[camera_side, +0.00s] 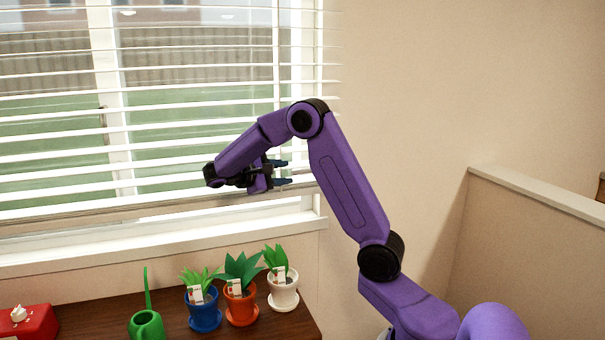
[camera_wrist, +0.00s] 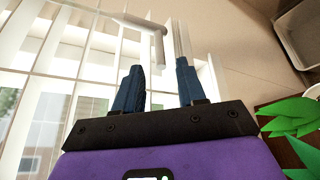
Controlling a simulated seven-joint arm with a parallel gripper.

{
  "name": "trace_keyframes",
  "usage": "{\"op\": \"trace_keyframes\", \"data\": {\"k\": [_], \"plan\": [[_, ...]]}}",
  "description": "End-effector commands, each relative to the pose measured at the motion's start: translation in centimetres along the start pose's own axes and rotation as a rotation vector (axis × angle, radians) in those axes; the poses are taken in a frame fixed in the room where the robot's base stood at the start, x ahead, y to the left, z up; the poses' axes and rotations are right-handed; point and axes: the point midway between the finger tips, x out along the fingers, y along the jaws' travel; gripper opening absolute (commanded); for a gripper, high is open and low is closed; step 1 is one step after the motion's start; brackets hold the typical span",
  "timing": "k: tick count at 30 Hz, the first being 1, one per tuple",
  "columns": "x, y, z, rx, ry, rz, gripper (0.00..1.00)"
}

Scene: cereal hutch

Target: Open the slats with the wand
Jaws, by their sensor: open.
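The white slats (camera_side: 60,133) of the blind hang across the window at the left in the side view. Gaps show between them, with green and a fence visible outside. In the wrist view the slats (camera_wrist: 72,55) fill the left part. My gripper (camera_side: 283,172) is in front of the blind's lower right part, fingers pointing right. The wand is not clearly distinguishable in the side view.
Below the sill (camera_side: 180,240), a dark wooden surface (camera_side: 100,305) holds blue (camera_side: 204,315), orange (camera_side: 241,307) and white (camera_side: 284,296) potted plants. A green watering can (camera_side: 146,325) and a red box (camera_side: 28,322) stand at the left. Bare wall is at the right.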

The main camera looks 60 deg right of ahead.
Motion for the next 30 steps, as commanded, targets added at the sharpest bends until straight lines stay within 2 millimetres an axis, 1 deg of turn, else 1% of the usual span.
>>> {"op": "trace_keyframes", "data": {"k": [1,6,12,18,26,27,29,30], "plan": [[1.1,0.0,0.1,0.0,-0.003,-0.001,0.4],[4.2,0.0,0.1,0.001,-0.003,-0.001,0.4],[7.0,0.0,0.0,0.0,-0.001,-0.001,0.4],[8.1,0.0,0.0,0.0,0.001,0.0,0.4],[8.2,0.0,0.0,0.0,0.001,0.0,0.4],[8.2,0.0,0.0,0.0,0.001,0.0,0.37],[8.2,0.0,0.0,0.0,0.001,0.0,0.17],[8.2,0.0,0.0,0.0,0.001,0.0,0.04]]}}
